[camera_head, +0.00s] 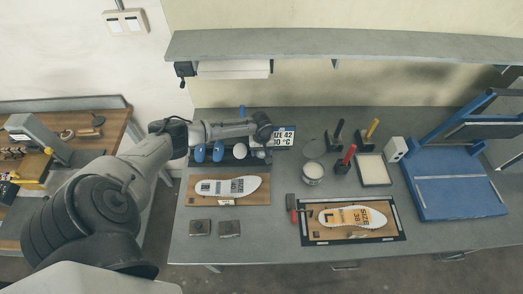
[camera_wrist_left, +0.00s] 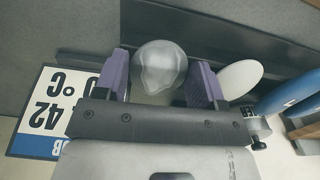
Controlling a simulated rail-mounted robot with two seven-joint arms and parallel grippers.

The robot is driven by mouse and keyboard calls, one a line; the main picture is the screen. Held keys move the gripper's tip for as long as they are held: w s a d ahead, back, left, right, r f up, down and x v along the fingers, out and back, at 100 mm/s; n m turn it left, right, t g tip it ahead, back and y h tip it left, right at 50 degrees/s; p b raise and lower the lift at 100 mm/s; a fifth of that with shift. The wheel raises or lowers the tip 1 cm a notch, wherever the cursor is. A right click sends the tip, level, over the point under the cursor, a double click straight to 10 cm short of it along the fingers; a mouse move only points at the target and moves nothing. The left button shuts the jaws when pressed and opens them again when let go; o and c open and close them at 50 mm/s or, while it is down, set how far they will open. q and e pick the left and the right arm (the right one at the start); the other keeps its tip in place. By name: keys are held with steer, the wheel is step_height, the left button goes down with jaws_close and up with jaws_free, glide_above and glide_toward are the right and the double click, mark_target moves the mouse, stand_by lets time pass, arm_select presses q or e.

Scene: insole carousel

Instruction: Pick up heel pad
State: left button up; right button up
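A grey, shiny, rounded pad, which looks like the heel pad (camera_wrist_left: 160,66), lies between the purple fingers of my left gripper (camera_wrist_left: 160,85) in the left wrist view. The fingers stand apart on either side of it, and I see no clear grip on it. In the head view the left gripper (camera_head: 262,136) is over the right end of a dark rack of pads at the back of the table. A white oval pad (camera_wrist_left: 240,77) and blue pads (camera_wrist_left: 287,92) lie beside it; the blue pads (camera_head: 209,152) also show in the head view. My right gripper is not in view.
In front, a white insole (camera_head: 228,187) lies on a wooden board, and another insole (camera_head: 352,216) lies on a framed board. A round tin (camera_head: 313,172) and a blue press (camera_head: 455,196) stand to the right.

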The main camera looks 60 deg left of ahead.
arm_select(q)
steer(key=c, duration=0.4)
